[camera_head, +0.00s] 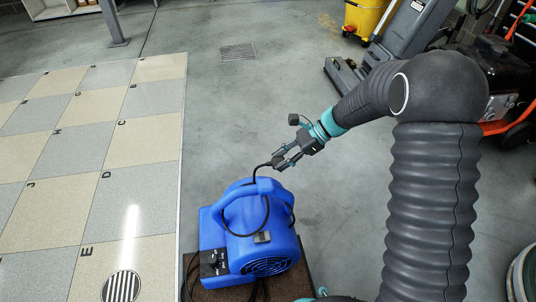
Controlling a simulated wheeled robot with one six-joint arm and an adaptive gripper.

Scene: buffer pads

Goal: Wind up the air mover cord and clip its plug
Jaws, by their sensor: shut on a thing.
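The blue air mover (237,215) stands on a brown mat or platform (290,291) at the bottom centre, with a carry handle on top. My gripper (278,162) is above and just right of the handle, shut on the end of the black cord, seemingly its plug (264,165). The black cord (254,178) drops from the gripper to the handle and loops down over the housing. A small grey piece (262,237) is on the housing; I cannot tell whether it is a clip. More cord hangs at the lower left of the mover.
A tiled panel (107,130) with lettered squares lies to the left. A floor scrubber (395,50) and a yellow bucket (364,16) stand at the upper right. A floor drain (238,51) is farther back. The grey floor between is clear.

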